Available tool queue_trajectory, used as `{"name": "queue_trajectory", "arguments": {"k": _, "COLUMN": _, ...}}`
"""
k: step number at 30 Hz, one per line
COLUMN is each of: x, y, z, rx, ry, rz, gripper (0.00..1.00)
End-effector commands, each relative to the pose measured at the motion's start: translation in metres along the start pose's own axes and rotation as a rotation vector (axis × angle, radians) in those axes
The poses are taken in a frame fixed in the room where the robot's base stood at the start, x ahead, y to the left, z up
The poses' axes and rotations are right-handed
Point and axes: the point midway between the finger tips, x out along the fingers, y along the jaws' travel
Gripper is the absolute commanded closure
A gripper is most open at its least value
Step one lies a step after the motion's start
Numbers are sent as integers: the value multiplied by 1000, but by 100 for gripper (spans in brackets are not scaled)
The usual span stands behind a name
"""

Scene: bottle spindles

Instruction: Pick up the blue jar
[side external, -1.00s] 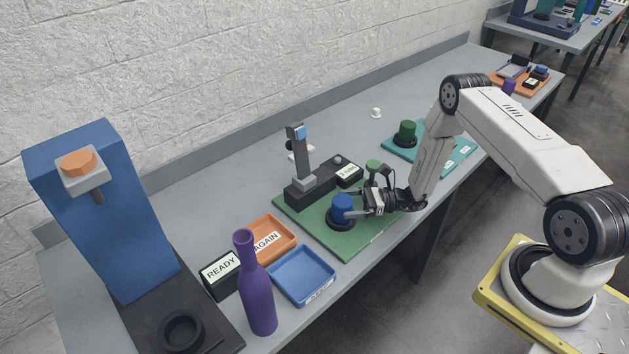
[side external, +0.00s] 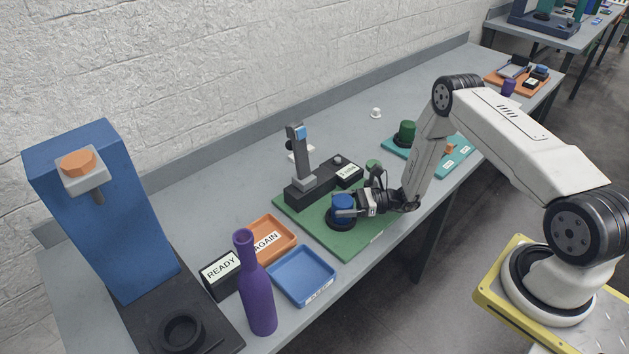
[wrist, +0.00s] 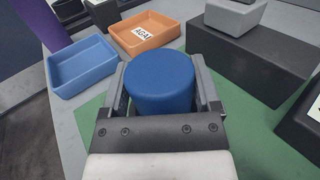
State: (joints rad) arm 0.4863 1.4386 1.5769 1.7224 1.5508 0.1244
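The blue jar (side external: 343,204) stands upright on a dark round base (side external: 341,222) on the green board (side external: 350,245). In the wrist view the blue jar (wrist: 160,84) fills the middle, its flat round top towards the camera. My gripper (side external: 345,211) is level at the jar, reaching in from the right. In the wrist view, the fingers of my gripper (wrist: 160,85) stand on both sides of the jar, very close to it. Whether both fingers touch it I cannot tell. The jar's lower part is partly hidden by the gripper.
A black block with a grey post (side external: 296,155) stands behind the jar. An orange tray (side external: 292,249) and a blue tray (side external: 303,296) lie to the left, near a purple bottle (side external: 258,295). A teal board with a green jar (side external: 406,131) is further right.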

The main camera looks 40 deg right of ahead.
Motion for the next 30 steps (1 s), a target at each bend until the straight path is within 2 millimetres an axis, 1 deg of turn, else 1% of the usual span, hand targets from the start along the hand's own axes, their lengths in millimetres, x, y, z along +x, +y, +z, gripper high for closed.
{"name": "queue_trajectory", "arguments": {"k": 1, "x": 0, "y": 0, "z": 0, "rx": 0, "ry": 0, "rz": 0, "gripper": 89}}
{"name": "queue_trajectory", "arguments": {"k": 2, "x": 0, "y": 0, "z": 0, "rx": 0, "ry": -1, "rz": 0, "gripper": 92}}
{"name": "queue_trajectory", "arguments": {"k": 11, "x": 0, "y": 0, "z": 1, "rx": -1, "ry": -1, "rz": 0, "gripper": 92}}
{"name": "queue_trajectory", "arguments": {"k": 17, "x": 0, "y": 0, "z": 8, "rx": -1, "ry": -1, "rz": 0, "gripper": 92}}
{"name": "queue_trajectory", "arguments": {"k": 20, "x": 0, "y": -1, "z": 15, "rx": -2, "ry": -2, "rz": 0, "gripper": 92}}
{"name": "queue_trajectory", "arguments": {"k": 25, "x": 0, "y": -1, "z": 32, "rx": -1, "ry": -2, "rz": 0, "gripper": 92}}
{"name": "queue_trajectory", "arguments": {"k": 30, "x": -8, "y": 11, "z": 49, "rx": 0, "ry": -2, "rz": -2, "gripper": 92}}
